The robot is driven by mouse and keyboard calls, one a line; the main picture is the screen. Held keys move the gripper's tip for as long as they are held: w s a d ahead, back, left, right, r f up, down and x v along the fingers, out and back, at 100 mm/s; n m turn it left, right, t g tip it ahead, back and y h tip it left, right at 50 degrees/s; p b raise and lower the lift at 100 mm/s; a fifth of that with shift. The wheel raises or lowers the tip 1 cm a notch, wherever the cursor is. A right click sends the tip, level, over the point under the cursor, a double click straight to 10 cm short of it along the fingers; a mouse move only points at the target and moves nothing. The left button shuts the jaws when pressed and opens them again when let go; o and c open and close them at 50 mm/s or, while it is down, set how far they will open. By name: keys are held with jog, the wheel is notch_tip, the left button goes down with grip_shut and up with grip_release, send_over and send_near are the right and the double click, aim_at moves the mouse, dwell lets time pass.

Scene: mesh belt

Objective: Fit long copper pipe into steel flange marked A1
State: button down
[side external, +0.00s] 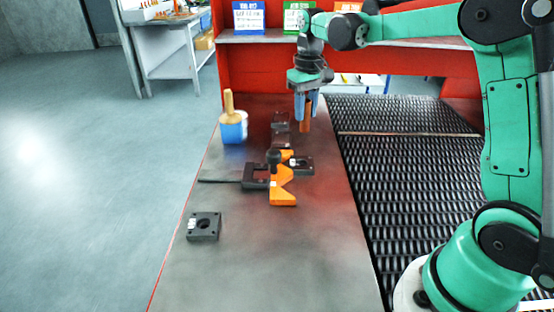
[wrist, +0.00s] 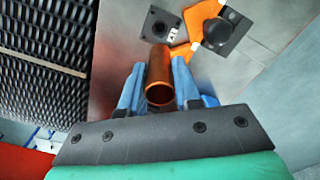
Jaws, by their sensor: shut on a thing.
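My gripper (side external: 306,106) is shut on a copper pipe (side external: 306,124), which hangs upright from the blue fingers above the table's right edge. In the wrist view the pipe (wrist: 159,72) sits between both blue fingers, its hollow end towards the camera. Dark square flanges stand on the table: one (side external: 204,227) at the front left, one (side external: 301,165) beside the orange part, one (side external: 281,119) at the back. One flange with a pale label (wrist: 160,24) shows just beyond the pipe in the wrist view. The labels are too small to read, so I cannot tell which is A1.
An orange angular part with a dark knob (side external: 282,195) and a dark plate (side external: 255,176) lie mid-table. A blue tub with a yellow-handled tool (side external: 233,127) stands at the left edge. A mesh belt (side external: 400,180) runs along the right.

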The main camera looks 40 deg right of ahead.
notch_tip(320, 180, down, 10)
jog(key=shift+r, duration=0.2)
jog(key=shift+f, duration=0.15)
jog(key=c, duration=0.6)
grip_release()
